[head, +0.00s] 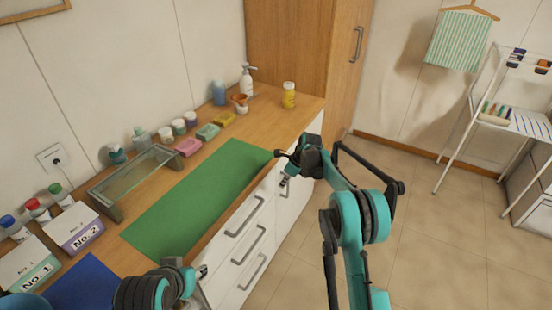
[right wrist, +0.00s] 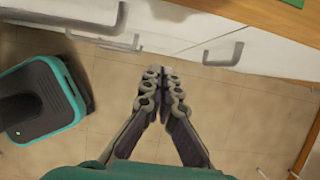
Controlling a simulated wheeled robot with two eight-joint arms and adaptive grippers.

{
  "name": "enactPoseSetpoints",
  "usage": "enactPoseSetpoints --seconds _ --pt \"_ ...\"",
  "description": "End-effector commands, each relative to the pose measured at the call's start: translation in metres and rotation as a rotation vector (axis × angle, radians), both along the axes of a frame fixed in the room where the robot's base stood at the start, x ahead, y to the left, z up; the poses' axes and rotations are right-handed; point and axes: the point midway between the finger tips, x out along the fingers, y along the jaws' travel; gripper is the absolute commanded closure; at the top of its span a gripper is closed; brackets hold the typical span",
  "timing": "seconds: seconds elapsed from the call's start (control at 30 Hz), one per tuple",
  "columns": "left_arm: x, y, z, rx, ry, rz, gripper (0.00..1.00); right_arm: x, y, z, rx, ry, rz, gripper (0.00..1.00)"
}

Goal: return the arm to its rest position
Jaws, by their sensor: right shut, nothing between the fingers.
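My right arm, teal and black, reaches up through the middle right of the head view. Its gripper (head: 283,168) is beside the front edge of the wooden counter (head: 303,108), near the corner of the green mat (head: 205,190). In the right wrist view the two fingers of the right gripper (right wrist: 165,82) are together and hold nothing, with floor behind them and the white drawers ahead. My left gripper (head: 198,272) shows only in part at the bottom left of the head view, by the counter's front edge. Whether it is open or shut cannot be seen.
White drawers (head: 245,232) with grey handles run below the counter. A glass-topped stand (head: 137,180), soaps, jars and bottles line its back. Two labelled boxes and a blue mat (head: 85,287) are at the near left. Open tiled floor (head: 430,245) lies right; a drying rack (head: 510,122) stands beyond.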

Motion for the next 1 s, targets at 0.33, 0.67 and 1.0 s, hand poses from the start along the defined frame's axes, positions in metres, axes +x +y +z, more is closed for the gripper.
enactPoseSetpoints --seconds 0.33,0.67,1.0 --pt "0.000 0.000 0.000 0.000 0.000 0.000 0.60 -0.025 -0.009 0.053 -0.071 -0.091 0.165 1.00" --pt "0.000 0.000 0.000 0.000 0.000 0.000 0.60 -0.130 -0.036 0.162 -0.325 -0.333 0.679 1.00" --pt "0.000 0.000 0.000 0.000 0.000 0.000 0.60 -0.271 -0.061 0.203 -0.637 -0.505 1.231 1.00"
